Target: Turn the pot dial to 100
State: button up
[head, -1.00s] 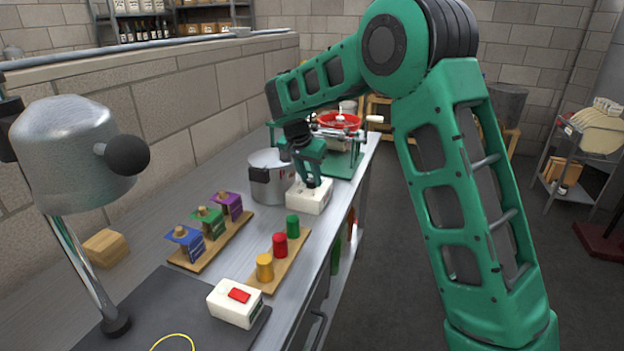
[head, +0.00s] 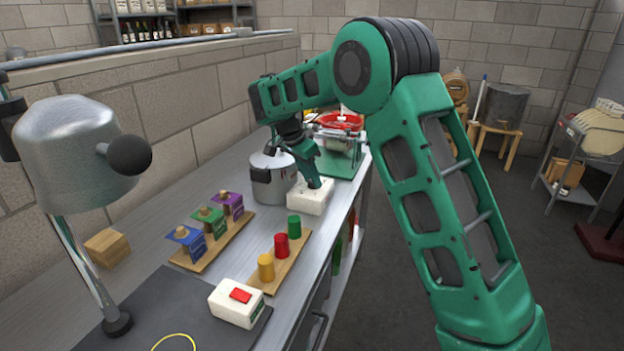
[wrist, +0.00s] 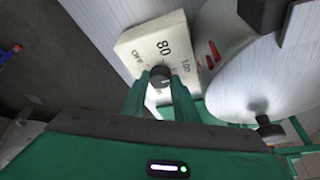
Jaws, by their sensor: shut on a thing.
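The pot dial is a dark round knob (wrist: 160,76) on top of a white box (wrist: 128,48) marked OFF, 80 and 100 in the wrist view. My gripper (wrist: 161,90) is shut on the dial, a green finger on each side. Which mark the dial points at is hard to tell, as the fingers partly cover it. In the head view the white box (head: 303,202) stands beside the steel pot (head: 270,190), with my gripper (head: 314,185) over it. The pot also shows in the wrist view (wrist: 240,75), with red marks on its side.
A red-topped device on a green stand (head: 340,170) is just behind. Nearer stand a board with blue, green and purple blocks (head: 205,262), a board with coloured cylinders (head: 256,283), a red-switch box (head: 222,306) and a lamp (head: 75,150).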

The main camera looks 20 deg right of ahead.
jog(key=shift+d, duration=0.1)
jog(key=o, duration=1)
jog(key=shift+o, duration=0.2)
jog(key=shift+a+r, duration=0.2)
jog(key=shift+r, duration=0.1)
jog(key=v, duration=1)
